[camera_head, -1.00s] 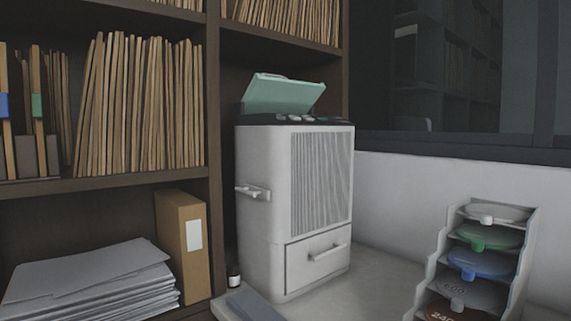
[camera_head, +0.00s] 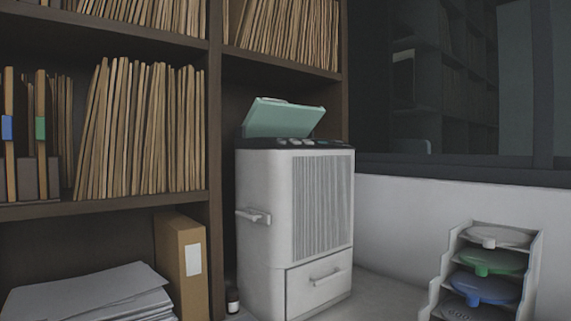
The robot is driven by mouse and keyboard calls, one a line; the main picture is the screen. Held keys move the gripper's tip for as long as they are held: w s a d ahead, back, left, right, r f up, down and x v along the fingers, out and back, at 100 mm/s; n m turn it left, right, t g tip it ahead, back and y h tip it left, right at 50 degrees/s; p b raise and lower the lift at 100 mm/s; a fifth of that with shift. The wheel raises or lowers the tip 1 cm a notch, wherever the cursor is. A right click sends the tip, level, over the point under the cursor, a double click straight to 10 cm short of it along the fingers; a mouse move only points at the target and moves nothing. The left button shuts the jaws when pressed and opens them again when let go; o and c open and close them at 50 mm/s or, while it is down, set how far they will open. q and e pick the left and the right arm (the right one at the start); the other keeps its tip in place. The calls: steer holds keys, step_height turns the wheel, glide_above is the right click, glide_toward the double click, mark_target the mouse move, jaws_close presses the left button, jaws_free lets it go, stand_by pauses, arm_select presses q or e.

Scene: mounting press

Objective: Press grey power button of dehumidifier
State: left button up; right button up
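The dehumidifier (camera_head: 268,215) is a white upright box with a ribbed front grille, a drawer with a handle below, and a side handle on its left. A dark control strip (camera_head: 305,143) with several small light buttons runs along its top front edge. At this size I cannot tell which of them is the grey power button. A pale green flap (camera_head: 283,119) stands tilted up behind the strip. Neither of my grippers is in view.
A stepped white rack (camera_head: 449,262) with coloured round lids stands at the right. Wooden shelves (camera_head: 130,208) with folders fill the left. A small dark bottle (camera_head: 232,300) stands by the dehumidifier's lower left. The surface before the white wall (camera_head: 400,225) is partly clear.

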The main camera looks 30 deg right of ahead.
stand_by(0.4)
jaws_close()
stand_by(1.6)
